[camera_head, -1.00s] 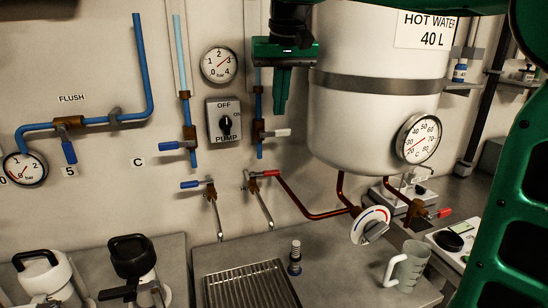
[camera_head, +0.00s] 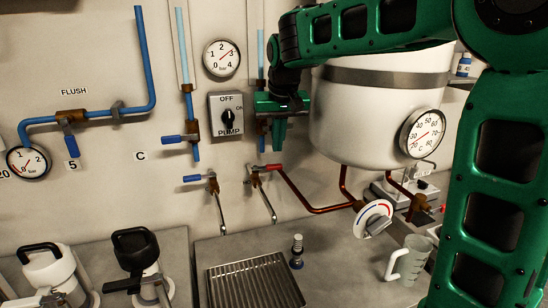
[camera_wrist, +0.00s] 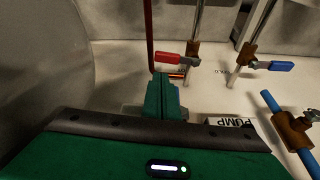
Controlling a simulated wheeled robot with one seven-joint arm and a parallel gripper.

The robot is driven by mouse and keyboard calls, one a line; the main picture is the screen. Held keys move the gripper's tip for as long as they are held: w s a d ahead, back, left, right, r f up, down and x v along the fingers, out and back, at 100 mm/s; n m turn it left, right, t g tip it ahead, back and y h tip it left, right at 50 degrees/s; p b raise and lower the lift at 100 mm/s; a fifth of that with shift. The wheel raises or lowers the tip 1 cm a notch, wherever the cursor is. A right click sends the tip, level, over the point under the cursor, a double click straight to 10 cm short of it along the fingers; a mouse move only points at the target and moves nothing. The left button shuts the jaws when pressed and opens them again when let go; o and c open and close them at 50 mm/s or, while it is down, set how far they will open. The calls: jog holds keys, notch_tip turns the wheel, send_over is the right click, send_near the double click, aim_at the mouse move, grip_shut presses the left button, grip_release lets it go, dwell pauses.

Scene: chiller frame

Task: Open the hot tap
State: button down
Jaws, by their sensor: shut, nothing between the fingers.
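The lever points right, level, beside the red-brown pipe. In the wrist view the red lever (camera_wrist: 168,60) is just beyond my fingertips, pointing left from its brass body. My gripper (camera_head: 279,147) is shut and empty, pointing down just above the lever. Its green fingers (camera_wrist: 162,82) are together; I cannot tell whether they touch the lever. The blue-levered cold tap (camera_head: 199,178) is to the left of the hot tap.
The white hot water tank (camera_head: 370,128) is close right of my gripper, with a mixing dial (camera_head: 374,218) below it. The pump switch (camera_head: 226,121) is on the wall to the left. A drain grate (camera_head: 254,281), small bottle (camera_head: 297,250) and jug (camera_head: 409,261) are below.

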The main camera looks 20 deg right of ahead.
jog(key=shift+x, duration=2.75)
jog(key=shift+d, duration=0.1)
